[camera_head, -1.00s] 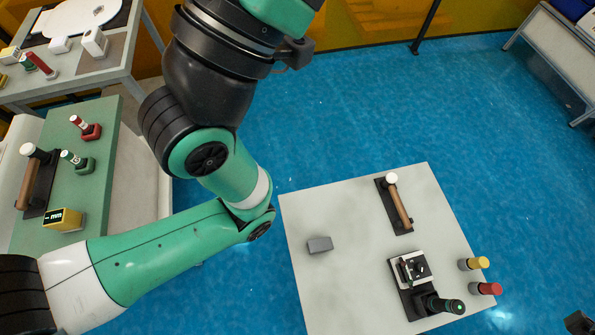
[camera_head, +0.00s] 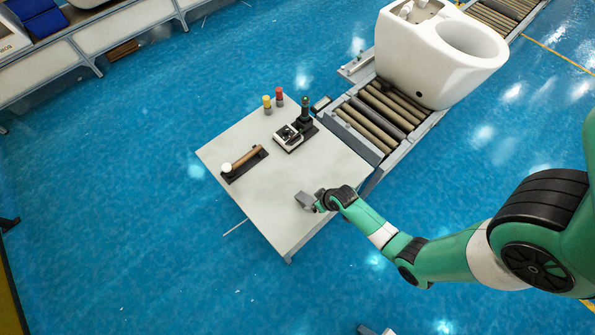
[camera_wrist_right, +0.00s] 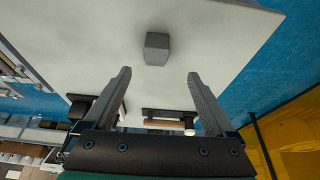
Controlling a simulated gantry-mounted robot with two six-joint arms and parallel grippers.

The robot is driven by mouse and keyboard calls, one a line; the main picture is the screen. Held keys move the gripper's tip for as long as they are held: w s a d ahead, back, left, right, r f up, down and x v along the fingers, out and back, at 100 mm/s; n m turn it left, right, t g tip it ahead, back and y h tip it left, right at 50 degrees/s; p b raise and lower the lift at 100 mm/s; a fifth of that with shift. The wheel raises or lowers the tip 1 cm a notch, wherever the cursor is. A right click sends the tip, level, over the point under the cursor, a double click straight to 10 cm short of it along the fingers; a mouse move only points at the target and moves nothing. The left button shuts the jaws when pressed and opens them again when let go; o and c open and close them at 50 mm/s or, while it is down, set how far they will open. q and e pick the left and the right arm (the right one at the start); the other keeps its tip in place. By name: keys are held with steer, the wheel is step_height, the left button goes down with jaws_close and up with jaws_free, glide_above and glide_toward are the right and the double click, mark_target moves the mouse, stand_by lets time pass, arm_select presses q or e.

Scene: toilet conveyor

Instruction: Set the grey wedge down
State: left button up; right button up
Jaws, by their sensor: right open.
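The grey wedge (camera_head: 305,200) lies on the pale table (camera_head: 262,198), near the edge closest to my right arm. In the right wrist view the wedge (camera_wrist_right: 158,48) rests on the tabletop just beyond my fingertips, roughly centred between them. My right gripper (camera_head: 318,202) is beside the wedge in the head view. In the wrist view its two fingers (camera_wrist_right: 159,74) are spread wide, with nothing between them. My left gripper does not show.
A roller conveyor (camera_head: 372,122) carrying a white toilet (camera_head: 440,50) adjoins the table. The table's middle is bare.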

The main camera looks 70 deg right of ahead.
mark_target(308, 200)
steer(key=b+x, duration=0.2)
steer(key=x, duration=0.1)
steer(key=d+b+x, duration=0.1)
steer(key=b+x, duration=0.1)
steer(key=x, duration=0.1)
steer(key=shift+d+r, duration=0.1)
steer(key=shift+r, duration=0.05)
steer(key=shift+w, duration=0.1)
steer(key=b+x, duration=0.3)
steer(key=x, duration=0.2)
steer(key=shift+w+b, duration=0.25)
steer(key=shift+b, duration=0.1)
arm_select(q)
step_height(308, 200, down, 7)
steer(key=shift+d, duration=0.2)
arm_select(e)
jaws_close()
